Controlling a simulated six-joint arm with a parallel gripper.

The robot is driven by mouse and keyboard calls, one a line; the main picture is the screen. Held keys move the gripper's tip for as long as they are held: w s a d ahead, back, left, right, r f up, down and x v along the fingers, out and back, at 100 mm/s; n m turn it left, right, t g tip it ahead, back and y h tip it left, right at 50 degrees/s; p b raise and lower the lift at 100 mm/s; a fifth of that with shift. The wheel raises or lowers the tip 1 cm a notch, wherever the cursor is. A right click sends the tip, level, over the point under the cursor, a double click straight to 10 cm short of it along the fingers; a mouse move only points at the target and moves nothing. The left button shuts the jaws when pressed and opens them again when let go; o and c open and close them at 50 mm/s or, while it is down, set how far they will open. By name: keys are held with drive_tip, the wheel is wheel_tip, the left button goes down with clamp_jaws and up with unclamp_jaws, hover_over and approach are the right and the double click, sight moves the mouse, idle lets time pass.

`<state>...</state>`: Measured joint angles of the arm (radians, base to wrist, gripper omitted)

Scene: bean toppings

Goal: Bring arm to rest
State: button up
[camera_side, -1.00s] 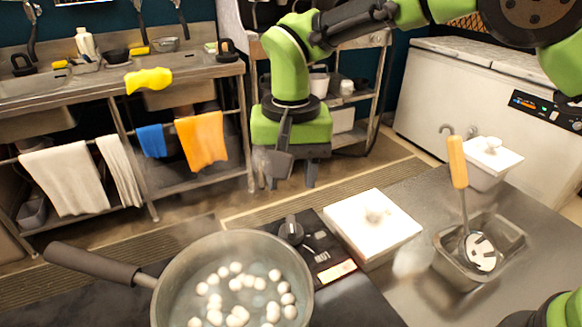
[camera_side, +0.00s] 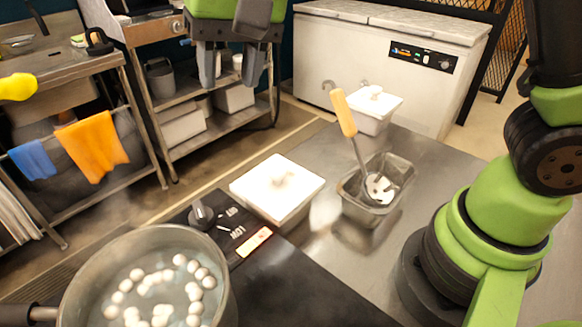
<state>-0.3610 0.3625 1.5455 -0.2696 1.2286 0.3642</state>
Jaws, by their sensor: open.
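My gripper (camera_side: 230,70) hangs at the top of the side view, with its two grey fingers apart and nothing between them. It is high in the picture, well clear of the counter and in front of the rack behind. Most of its green wrist is cut off by the top edge. Green and black links of my arm stand at the right. A pot (camera_side: 222,290) of water with several white balls stands on the stove at the lower left.
A white lidded box (camera_side: 268,190) sits beside the stove knob (camera_side: 203,215). A second white lidded container (camera_side: 372,108) stands behind the ladle. A chest freezer (camera_side: 350,65), a shelf rack (camera_side: 205,140) and orange towel (camera_side: 92,147) are behind. The steel counter (camera_side: 320,235) has bare room.

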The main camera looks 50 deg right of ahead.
drive_tip(key=s+d+r+t, duration=0.1)
drive_tip(key=s+d+t, duration=0.1)
drive_tip(key=s+d, duration=0.3)
drive_tip(key=s+d+r+t, duration=0.2)
drive_tip(key=s+d, duration=0.3)
drive_tip(key=s, duration=0.7)
drive_tip(key=shift+s+d+r+t+y, duration=0.2)
drive_tip(key=shift+s+r+t+y, duration=0.1)
drive_tip(key=shift+t, duration=0.4)
